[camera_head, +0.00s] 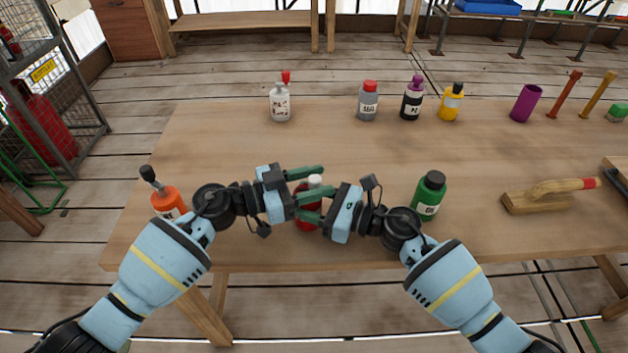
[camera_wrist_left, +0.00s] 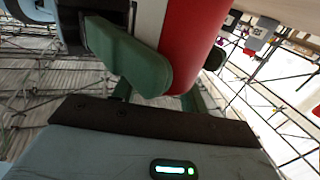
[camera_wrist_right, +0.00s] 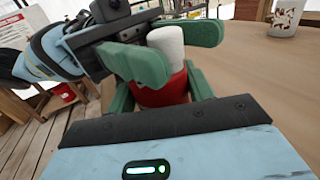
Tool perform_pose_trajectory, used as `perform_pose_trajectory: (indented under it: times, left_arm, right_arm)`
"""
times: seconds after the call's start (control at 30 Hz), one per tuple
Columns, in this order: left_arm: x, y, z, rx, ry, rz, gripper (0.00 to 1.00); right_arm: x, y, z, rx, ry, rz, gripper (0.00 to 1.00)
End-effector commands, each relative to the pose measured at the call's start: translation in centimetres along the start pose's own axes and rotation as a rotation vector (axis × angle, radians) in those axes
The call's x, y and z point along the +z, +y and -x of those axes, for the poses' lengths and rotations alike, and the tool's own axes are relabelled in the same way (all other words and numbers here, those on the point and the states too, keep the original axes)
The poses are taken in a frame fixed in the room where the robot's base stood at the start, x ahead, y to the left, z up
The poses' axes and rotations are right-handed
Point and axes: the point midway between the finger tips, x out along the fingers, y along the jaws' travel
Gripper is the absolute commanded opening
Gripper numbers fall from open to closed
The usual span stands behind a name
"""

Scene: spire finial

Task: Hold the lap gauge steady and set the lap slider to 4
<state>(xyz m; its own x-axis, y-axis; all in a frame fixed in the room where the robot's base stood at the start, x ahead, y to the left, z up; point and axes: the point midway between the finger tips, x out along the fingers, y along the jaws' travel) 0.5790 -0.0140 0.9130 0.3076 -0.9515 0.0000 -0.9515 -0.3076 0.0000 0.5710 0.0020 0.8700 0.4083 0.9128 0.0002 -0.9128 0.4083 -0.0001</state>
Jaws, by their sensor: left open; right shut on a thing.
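A red bottle (camera_head: 302,222) with a white cap (camera_head: 315,181) stands at the table's front, mostly hidden by my grippers. My right gripper (camera_head: 318,205) is shut on it from the right. My left gripper (camera_head: 306,192) is open, with its green fingers around the bottle from the left. In the left wrist view the bottle's red and white side (camera_wrist_left: 190,45) is close to one finger; I cannot tell whether they touch. The right wrist view shows the bottle (camera_wrist_right: 163,95) between green fingers. I cannot make out a lap gauge, slider or scale marks.
An orange bottle (camera_head: 168,203) stands left and a green bottle (camera_head: 428,200) right of my grippers. A white bottle (camera_head: 281,106), grey bottle (camera_head: 368,103) and purple cup (camera_head: 525,103) stand farther back. The table's middle (camera_head: 350,145) is clear.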

Motion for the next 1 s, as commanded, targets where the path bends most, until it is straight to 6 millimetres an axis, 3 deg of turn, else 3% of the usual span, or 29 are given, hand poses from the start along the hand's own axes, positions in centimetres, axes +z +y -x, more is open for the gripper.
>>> perform_pose_trajectory:
  times: [0.17, 0.5, 0.77, 1.0]
  left_arm:
    - [0.0, 0.0, 0.0, 0.000, 0.000, 0.000, 0.42]
    - [0.0, 0.0, 0.0, 0.000, 0.000, 0.000, 0.00]
    - [0.1, -0.1, 0.4, -0.001, -0.001, 0.000, 0.00]
    - [0.1, -0.9, 3.2, -0.003, -0.003, -0.001, 0.00]
  right_arm:
    - [-0.1, 0.0, 0.0, -0.001, 0.001, 0.000, 0.26]
    - [-0.1, 0.0, 0.0, -0.001, 0.001, 0.000, 0.26]
    - [-0.1, 0.0, 0.0, -0.001, 0.001, 0.000, 0.26]
    - [-0.1, 0.0, 0.0, -0.001, 0.001, 0.000, 0.26]
